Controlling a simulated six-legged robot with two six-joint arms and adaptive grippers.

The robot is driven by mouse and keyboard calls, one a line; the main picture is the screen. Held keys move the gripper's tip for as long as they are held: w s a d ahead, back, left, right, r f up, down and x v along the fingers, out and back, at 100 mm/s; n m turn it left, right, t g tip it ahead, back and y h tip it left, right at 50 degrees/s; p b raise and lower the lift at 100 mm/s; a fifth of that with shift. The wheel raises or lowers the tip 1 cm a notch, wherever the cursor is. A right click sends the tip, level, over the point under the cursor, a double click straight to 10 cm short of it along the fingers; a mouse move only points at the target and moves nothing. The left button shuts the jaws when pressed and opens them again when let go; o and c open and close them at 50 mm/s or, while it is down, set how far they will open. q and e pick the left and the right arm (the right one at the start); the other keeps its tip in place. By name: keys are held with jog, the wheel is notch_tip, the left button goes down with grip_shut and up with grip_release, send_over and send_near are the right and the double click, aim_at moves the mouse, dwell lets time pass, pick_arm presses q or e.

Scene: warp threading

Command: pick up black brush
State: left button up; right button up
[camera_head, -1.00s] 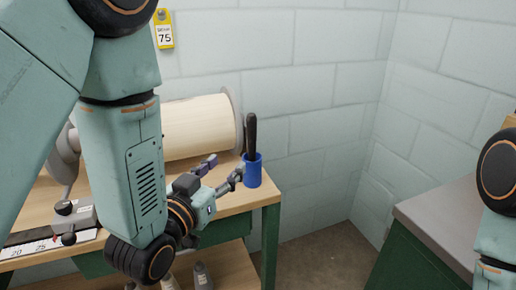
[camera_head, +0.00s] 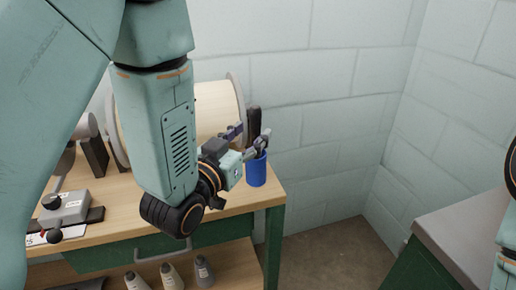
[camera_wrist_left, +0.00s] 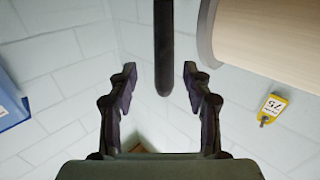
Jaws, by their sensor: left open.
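The black brush (camera_head: 254,122) stands upright in a blue cup (camera_head: 257,170) at the right end of the wooden workbench. Only its dark upper part shows above the cup. My left gripper (camera_head: 248,142) is open at the height of the brush, just above the cup's rim. In the left wrist view the brush (camera_wrist_left: 163,50) points down toward the gap between the open fingers of my left gripper (camera_wrist_left: 158,75), and nothing is held. My right gripper is out of the head view; only part of my right arm shows at the right edge.
A large pale roll (camera_head: 217,110) lies on the workbench (camera_head: 115,213) behind my left arm. A grey control box (camera_head: 65,208) sits at the bench's left. Several cones (camera_head: 170,275) stand on the lower shelf. A grey-topped green cabinet (camera_head: 455,235) is at right.

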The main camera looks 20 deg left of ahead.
aim_at(252, 130)
pick_arm(q)
jog(key=w, duration=0.4)
jog(key=shift+w+f, duration=0.1)
jog(key=shift+f, duration=0.15)
jog(key=shift+d+r, duration=0.15)
jog(key=shift+d, duration=0.1)
jog(key=shift+a, duration=0.2)
jog(key=c, duration=0.4)
jog(key=shift+d, duration=0.15)
jog(key=c, duration=0.6)
grip_shut()
